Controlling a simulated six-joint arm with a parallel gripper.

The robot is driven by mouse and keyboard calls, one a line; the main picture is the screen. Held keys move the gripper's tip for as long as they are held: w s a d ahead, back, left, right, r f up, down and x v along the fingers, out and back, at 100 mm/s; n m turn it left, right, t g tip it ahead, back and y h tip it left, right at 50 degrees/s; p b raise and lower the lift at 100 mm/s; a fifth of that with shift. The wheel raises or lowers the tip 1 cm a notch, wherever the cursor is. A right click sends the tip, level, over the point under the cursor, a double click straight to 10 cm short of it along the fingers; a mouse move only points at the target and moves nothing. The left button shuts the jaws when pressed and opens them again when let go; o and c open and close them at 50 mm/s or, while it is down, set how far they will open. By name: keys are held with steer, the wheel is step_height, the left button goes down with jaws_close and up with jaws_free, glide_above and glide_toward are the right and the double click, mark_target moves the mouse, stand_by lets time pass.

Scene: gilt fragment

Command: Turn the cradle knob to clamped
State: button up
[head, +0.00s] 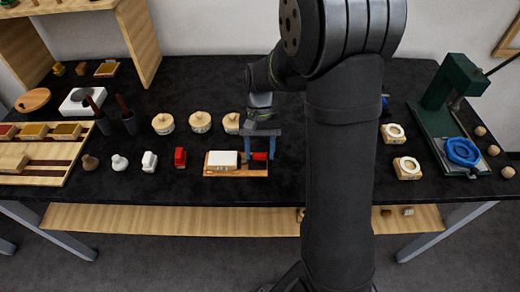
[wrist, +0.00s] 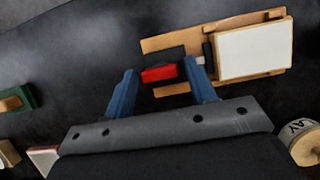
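The cradle is a small wooden base (head: 238,173) in the middle of the table, and its frame (wrist: 170,42) also shows in the wrist view. A white block (head: 222,159) sits in its left part in the head view; the same block (wrist: 252,50) fills the right side in the wrist view. The red knob (head: 260,156) is at the cradle's right end, and it also shows in the wrist view (wrist: 158,73). My gripper (wrist: 163,75) is open, its blue fingers on either side of the knob. Gaps show between fingers and knob. Any markings for the knob's position are not readable.
A red item (head: 180,157) and a white item (head: 150,160) stand left of the cradle. Round lidded pots (head: 199,122) stand behind. Wooden blocks with white rings (head: 407,168) and a green press (head: 455,90) are to the right. The dark table (head: 225,192) is clear in front.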

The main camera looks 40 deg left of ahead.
steer(key=shift+o, duration=0.4)
steer(key=v, duration=1.7)
steer(key=shift+r, duration=0.2)
steer(key=shift+f, duration=0.1)
steer(key=x, duration=1.7)
steer(key=shift+f, duration=0.15)
